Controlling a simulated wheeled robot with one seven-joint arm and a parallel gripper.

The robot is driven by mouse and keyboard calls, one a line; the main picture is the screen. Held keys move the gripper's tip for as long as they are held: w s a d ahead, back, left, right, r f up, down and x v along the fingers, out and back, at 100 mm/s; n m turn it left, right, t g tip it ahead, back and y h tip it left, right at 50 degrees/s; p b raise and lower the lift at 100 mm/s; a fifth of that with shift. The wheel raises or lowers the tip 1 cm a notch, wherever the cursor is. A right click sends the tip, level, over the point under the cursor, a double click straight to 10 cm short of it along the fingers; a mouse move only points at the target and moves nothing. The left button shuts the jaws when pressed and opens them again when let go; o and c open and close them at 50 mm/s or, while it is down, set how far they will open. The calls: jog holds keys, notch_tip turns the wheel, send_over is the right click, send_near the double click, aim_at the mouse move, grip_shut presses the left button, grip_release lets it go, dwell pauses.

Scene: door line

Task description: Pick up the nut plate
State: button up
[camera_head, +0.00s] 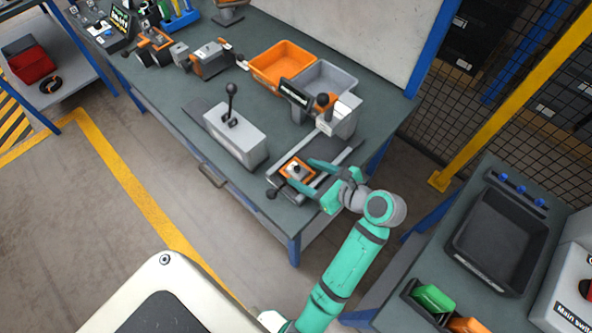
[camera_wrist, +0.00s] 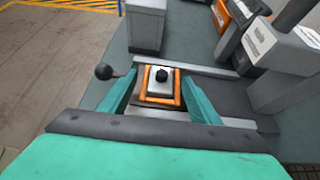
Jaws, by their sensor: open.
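The nut plate looks like a small light grey plate with a dark knob (camera_wrist: 160,82), lying in an orange frame on a grey fixture near the bench's front right corner. In the head view the plate (camera_head: 296,170) sits in the same orange frame (camera_head: 287,179). My gripper (camera_head: 305,178) is open, with one teal finger at each side of the orange frame in the wrist view (camera_wrist: 160,95). I cannot tell whether the fingers touch it. A lever with a black ball (camera_wrist: 104,72) stands left of the fixture.
A grey box with a lever (camera_head: 235,135) stands left of the fixture, and a machine with a small display (camera_head: 340,115) stands behind it. Orange (camera_head: 281,65) and grey (camera_head: 322,84) bins are farther back. A second bench holds a black tray (camera_head: 500,240).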

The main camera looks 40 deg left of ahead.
aim_at(297, 171)
jog(key=shift+x, duration=1.2)
jog(key=shift+w, duration=0.25)
jog(key=shift+d, duration=0.15)
jog(key=c, duration=1.1)
grip_shut()
jog(key=shift+s+a, duration=0.15)
jog(key=shift+a, duration=0.05)
jog(key=shift+r, duration=0.1)
